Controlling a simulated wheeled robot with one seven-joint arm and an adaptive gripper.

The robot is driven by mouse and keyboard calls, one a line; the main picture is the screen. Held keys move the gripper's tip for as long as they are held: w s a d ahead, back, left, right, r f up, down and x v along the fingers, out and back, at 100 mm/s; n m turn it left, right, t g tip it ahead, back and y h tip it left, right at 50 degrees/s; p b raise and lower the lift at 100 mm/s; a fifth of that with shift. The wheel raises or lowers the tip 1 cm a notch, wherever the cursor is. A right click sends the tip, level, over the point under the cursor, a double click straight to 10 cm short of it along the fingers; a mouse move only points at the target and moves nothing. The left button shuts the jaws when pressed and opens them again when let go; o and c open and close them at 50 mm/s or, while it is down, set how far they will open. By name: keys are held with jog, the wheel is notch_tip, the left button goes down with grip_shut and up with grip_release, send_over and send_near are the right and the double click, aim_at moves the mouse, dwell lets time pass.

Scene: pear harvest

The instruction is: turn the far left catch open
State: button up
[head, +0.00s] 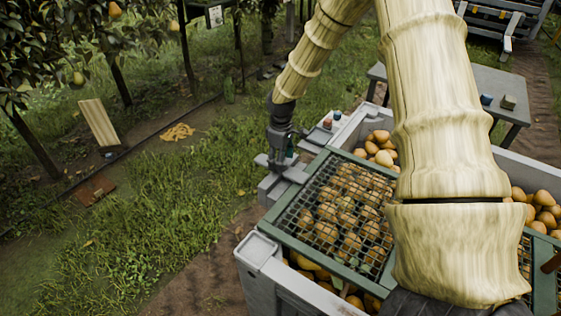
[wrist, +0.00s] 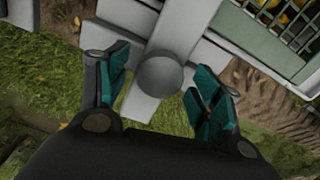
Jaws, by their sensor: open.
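The far left catch is a grey bar with a round knob (wrist: 160,76) at the bin's left edge; in the head view its grey bar (head: 296,173) shows beside the green-framed mesh lid (head: 283,240). My gripper (head: 279,153) is above the catch, pointing down. In the wrist view my open gripper (wrist: 158,84) has one teal-padded finger on each side of the knob, with gaps visible. I cannot tell how far above the knob the fingertips are. The lid lies over pears in the grey bin (head: 258,285), and its green frame (wrist: 262,45) shows at the wrist view's upper right.
A grey table (head: 470,82) with small items stands behind the bin. A small tray (head: 322,135) with small objects sits on the bin's far rim. Grass and pear trees lie to the left, with a leaning wooden board (head: 99,123). My arm hides part of the bin.

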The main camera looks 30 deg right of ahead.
jog(key=shift+f, duration=0.35)
grip_shut()
